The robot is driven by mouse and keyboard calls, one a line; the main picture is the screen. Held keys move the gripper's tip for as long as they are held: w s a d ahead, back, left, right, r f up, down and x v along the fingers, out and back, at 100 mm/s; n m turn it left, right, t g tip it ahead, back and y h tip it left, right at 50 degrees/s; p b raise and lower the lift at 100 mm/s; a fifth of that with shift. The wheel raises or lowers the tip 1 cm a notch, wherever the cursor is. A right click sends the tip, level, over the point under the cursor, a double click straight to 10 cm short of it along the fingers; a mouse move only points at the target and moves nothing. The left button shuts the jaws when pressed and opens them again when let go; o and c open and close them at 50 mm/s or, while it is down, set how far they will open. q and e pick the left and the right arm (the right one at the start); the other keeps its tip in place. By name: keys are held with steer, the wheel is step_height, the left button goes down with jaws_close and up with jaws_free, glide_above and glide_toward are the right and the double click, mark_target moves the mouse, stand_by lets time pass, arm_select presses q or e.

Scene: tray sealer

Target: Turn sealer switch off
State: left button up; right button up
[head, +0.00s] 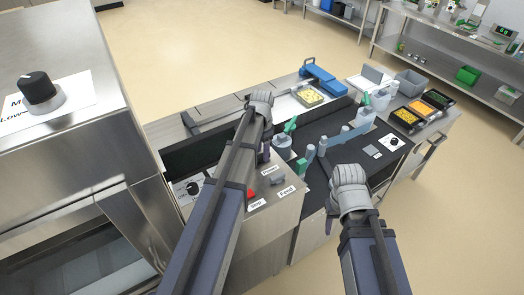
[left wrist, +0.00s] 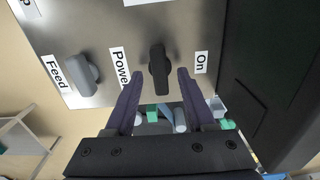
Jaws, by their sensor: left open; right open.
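The sealer switch is a black knob (left wrist: 158,68) on the metal panel in the left wrist view. It sits between a "Power" label (left wrist: 120,67) and an "On" label (left wrist: 201,62), its grip upright in the picture. My left gripper (left wrist: 158,82) is open, with one fingertip on each side of the knob; I cannot tell whether they touch it. In the head view my left gripper (head: 265,150) is over the sealer's panel (head: 282,207), and the knob is hidden there. My right gripper (head: 352,208) is open and empty, over the dark belt area.
A grey Feed knob (left wrist: 85,72) sits beside the switch. A red Stop mark (head: 251,193) is on the same panel. Bottles (head: 283,145) stand behind my left gripper. A steel machine with a black dial (head: 40,90) stands at the left.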

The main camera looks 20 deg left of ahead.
mark_target(262, 155)
arm_select(q)
step_height(262, 155, up, 6)
steer(key=p, duration=0.5)
steer(key=shift+r+p, duration=0.25)
steer(key=shift+p, duration=0.1)
steer(key=shift+f, duration=0.1)
steer(key=shift+s+d, duration=0.15)
steer(key=shift+d, duration=0.05)
steer(key=shift+n+y, duration=0.3)
steer(key=shift+n, duration=0.6)
steer(key=s+d+f+b, duration=0.1)
steer(key=s+d, duration=0.2)
steer(key=d, duration=0.1)
steer(key=s+d+f+b, duration=0.1)
steer(key=s+d+b, duration=0.1)
steer(key=s+d, duration=0.1)
steer(key=s+d+f+b, duration=0.1)
steer(key=s+d+f, duration=0.1)
steer(key=s+d, duration=0.2)
steer(key=shift+s+d, duration=0.35)
steer(key=shift+s, duration=0.05)
steer(key=s+d+f+n+b, duration=0.2)
steer(key=s+d, duration=0.4)
steer(key=s, duration=0.4)
steer(key=shift+s+d+f+y+b, duration=0.3)
steer(key=shift+d+b, duration=0.05)
steer(key=shift+b, duration=0.1)
